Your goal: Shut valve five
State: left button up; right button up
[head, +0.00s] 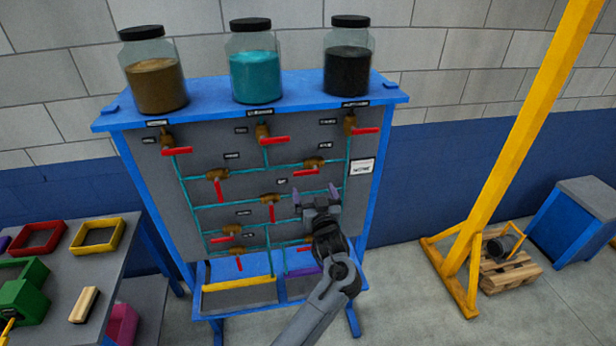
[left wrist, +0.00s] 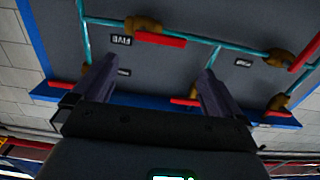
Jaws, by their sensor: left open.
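Valve five (head: 315,162) is a brown valve on a horizontal teal pipe, in the upper right of the panel (head: 225,150). Its red handle (head: 306,173) lies sideways, roughly along the pipe, pointing left in the head view. In the left wrist view, which is upside down, valve five (left wrist: 144,23) and its red handle (left wrist: 160,39) show beside the FIVE label (left wrist: 121,40). My left gripper (head: 316,196) is open and empty in front of the panel, just below valve five in the head view. It appears apart from the handle. My right gripper is not in view.
Other red-handled valves surround it, one (head: 268,199) to the lower left and one (head: 350,124) to the upper right. Three jars stand on the blue top shelf (head: 290,88). A table (head: 60,280) with bins is at left; a yellow post (head: 520,130) stands right.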

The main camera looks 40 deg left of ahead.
aim_at(306, 172)
pick_arm(q)
jog(key=p+x, duration=0.1)
jog(key=x, duration=0.7)
jog(key=shift+w+a, duration=0.25)
jog(key=shift+a, duration=0.1)
jog(key=c, duration=1.2)
jog(key=shift+s, duration=0.1)
